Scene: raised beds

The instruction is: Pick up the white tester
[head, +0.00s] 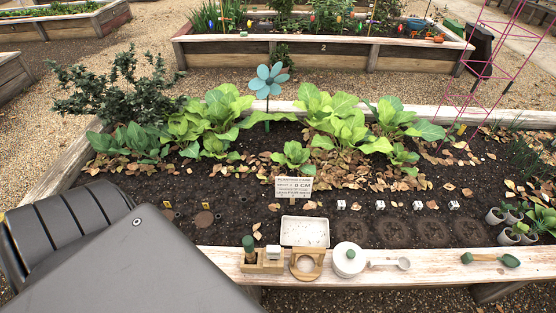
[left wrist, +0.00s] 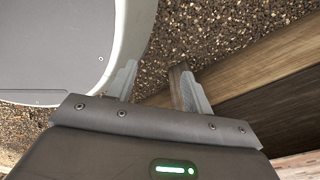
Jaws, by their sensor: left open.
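A small white block-shaped thing (head: 273,252), which may be the white tester, stands in a wooden holder (head: 262,266) on the bed's front ledge. A green-topped tool (head: 249,247) stands beside it in the same holder. My left gripper (left wrist: 157,88) is open and empty in the left wrist view, over gravel beside the bed's wooden side. The tester does not show in that view. In the head view my left arm covers the lower left, and its fingers are hidden. My right gripper is not in view.
The ledge (head: 430,268) also bears a wooden ring stand (head: 307,263), a white lidded pot (head: 347,260), a pale scoop (head: 390,263) and a green trowel (head: 490,259). A white tray (head: 305,231) lies behind on the soil, near a sign (head: 294,188). Small potted plants stand at right.

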